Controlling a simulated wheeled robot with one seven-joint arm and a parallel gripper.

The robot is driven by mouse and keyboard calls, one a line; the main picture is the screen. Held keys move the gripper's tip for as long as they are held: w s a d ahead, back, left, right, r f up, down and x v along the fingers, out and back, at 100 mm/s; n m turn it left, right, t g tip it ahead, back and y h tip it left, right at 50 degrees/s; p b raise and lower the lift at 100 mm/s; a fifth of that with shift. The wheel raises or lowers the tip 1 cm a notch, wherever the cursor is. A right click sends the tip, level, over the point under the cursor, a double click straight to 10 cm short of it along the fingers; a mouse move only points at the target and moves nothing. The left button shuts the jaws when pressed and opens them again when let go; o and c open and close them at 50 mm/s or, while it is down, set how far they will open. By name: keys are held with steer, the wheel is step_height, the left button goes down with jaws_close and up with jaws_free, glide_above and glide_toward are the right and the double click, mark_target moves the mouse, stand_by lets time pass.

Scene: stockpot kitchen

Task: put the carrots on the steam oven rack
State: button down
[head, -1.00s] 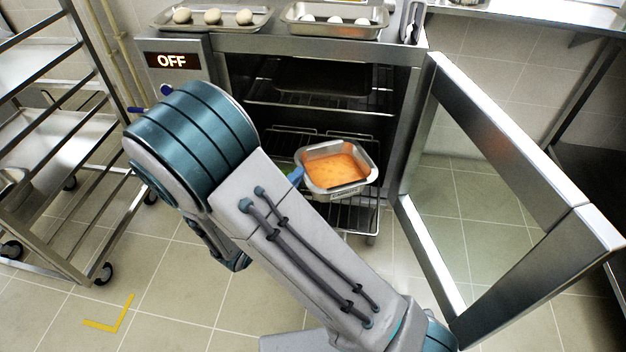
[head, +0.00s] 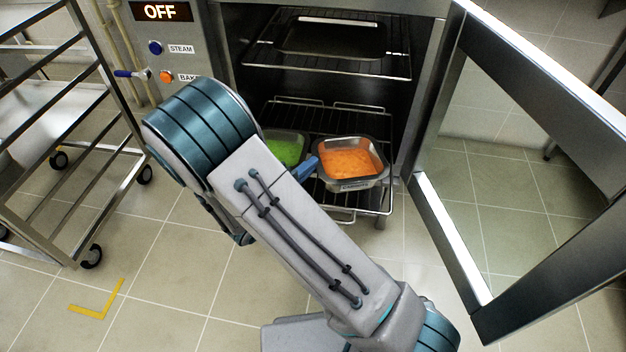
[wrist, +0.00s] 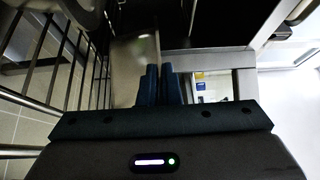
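The carrots (head: 352,162) are an orange mass in a steel pan (head: 355,184) with a label on its front wall. My gripper (head: 308,165) has its blue fingers at the pan's left rim and is shut on it; my arm hides most of the gripper. In the wrist view the two fingers (wrist: 159,72) stand close together, with the pan's metal wall (wrist: 134,70) beside them. The pan is at the lower pulled-out rack (head: 375,207) of the open steam oven; I cannot tell whether it touches the wires.
A pan of green food (head: 287,150) sits on the same rack at left, partly behind my arm. A dark tray (head: 335,40) is on the upper rack. The open oven door (head: 540,130) stands at right, a wheeled trolley (head: 70,150) at left. The oven display (head: 163,12) reads OFF.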

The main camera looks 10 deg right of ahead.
steer(key=shift+w+d+f+b, duration=0.3)
steer(key=shift+f+b, duration=0.3)
steer(key=shift+f, duration=0.3)
steer(key=shift+w+d+f+b, duration=0.2)
steer(key=shift+w+f+b, duration=0.35)
steer(key=shift+f, duration=0.4)
steer(key=shift+w+d+f+b, duration=0.25)
steer(key=shift+f+b, duration=0.4)
steer(key=shift+f, duration=0.25)
steer(key=c, duration=1.6)
jaws_free()
steer(key=shift+f, duration=0.1)
steer(key=shift+c, duration=0.2)
